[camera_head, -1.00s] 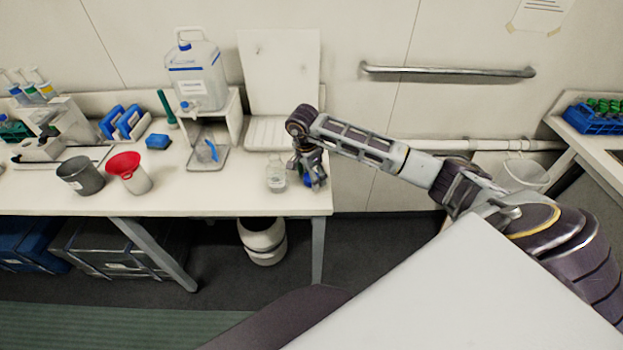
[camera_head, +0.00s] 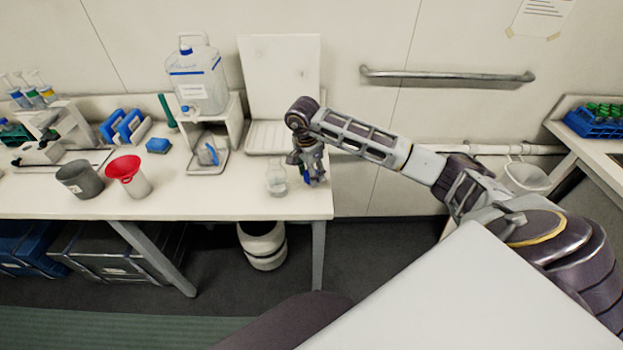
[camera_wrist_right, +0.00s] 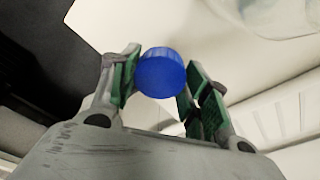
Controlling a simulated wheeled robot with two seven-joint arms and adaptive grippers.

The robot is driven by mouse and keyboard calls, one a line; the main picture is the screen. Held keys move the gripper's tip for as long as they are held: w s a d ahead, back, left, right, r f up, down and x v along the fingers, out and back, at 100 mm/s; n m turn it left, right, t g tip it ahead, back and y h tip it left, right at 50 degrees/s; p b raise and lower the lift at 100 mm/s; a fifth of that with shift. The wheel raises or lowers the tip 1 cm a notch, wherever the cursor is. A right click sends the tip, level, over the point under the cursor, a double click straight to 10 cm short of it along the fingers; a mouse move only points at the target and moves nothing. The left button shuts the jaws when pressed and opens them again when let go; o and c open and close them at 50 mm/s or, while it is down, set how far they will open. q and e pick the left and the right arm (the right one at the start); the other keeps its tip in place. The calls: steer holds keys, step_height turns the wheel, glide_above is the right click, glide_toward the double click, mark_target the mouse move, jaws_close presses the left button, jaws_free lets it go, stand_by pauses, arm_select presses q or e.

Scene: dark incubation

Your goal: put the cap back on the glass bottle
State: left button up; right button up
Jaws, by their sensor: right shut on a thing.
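The glass bottle (camera_head: 276,181) stands upright and uncapped near the right end of the bench. Its clear body is partly in view at the top right of the right wrist view (camera_wrist_right: 275,14). The blue cap (camera_wrist_right: 160,73) is between the green pads of my right gripper (camera_wrist_right: 158,88), which is shut on it. In the head view my right gripper (camera_head: 314,178) is just right of the bottle, apart from it, over the bench's right end. The cap is mostly hidden there by the fingers. My left gripper is not in view.
The bench (camera_head: 225,200) ends just right of my gripper. A drying board (camera_head: 279,85) stands behind, and a jug (camera_head: 197,78) on a stand is back left. A red funnel (camera_head: 124,168) and grey beaker (camera_head: 80,178) stand farther left. The bench front left of the bottle is clear.

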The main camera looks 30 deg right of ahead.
steer(key=shift+r+b, duration=0.45)
steer(key=shift+r, duration=2.9)
